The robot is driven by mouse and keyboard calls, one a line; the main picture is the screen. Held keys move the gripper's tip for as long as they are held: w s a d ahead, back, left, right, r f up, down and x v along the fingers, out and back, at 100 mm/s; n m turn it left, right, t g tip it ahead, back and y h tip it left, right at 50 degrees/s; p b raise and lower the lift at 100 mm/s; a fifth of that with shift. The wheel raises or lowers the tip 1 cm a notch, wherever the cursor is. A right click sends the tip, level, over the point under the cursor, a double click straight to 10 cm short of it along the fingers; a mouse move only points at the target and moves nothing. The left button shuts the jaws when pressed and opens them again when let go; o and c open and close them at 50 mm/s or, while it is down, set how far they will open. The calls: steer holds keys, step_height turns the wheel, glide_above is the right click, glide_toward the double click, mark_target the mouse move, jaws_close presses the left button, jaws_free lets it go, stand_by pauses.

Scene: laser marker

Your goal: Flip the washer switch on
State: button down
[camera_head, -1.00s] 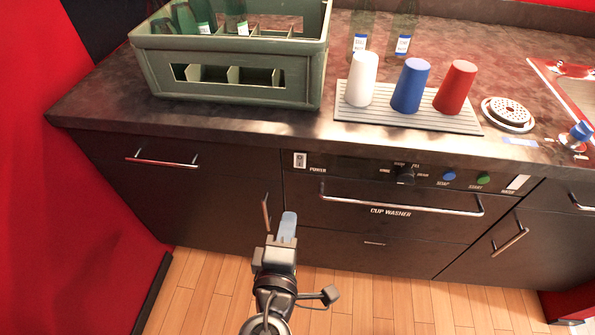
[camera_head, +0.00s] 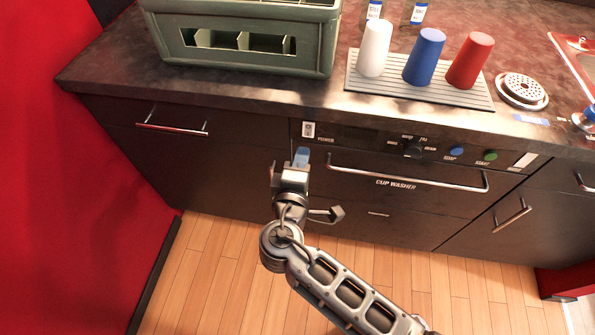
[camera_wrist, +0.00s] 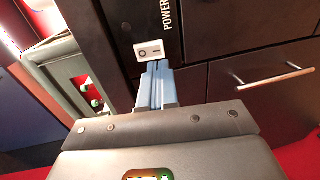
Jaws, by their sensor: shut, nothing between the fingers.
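The washer switch (camera_head: 308,130) is a small white rocker labelled POWER at the left end of the cup washer panel (camera_head: 350,136). In the wrist view the switch (camera_wrist: 150,51) sits just beyond the tips of my gripper (camera_wrist: 157,66). My gripper (camera_head: 302,152) is shut and empty, with its blue fingers just below the switch in the head view. I cannot tell whether the fingertips touch the switch. The rocker's markings show in the wrist view, but its on or off position is not clear.
The washer's handle bar (camera_head: 405,178) runs to the right of my gripper. A knob (camera_head: 413,149), a blue button (camera_head: 456,153) and a green button (camera_head: 490,155) are further right. The counter edge (camera_head: 230,103) overhangs above. A green crate (camera_head: 240,62) and cups stand on it.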

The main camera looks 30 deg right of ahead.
mark_target(307, 136)
steer(key=x, duration=0.5)
steer(key=shift+p, duration=0.35)
steer(key=shift+f, duration=0.15)
steer(key=shift+w+b, duration=0.1)
steer(key=shift+b, duration=0.8)
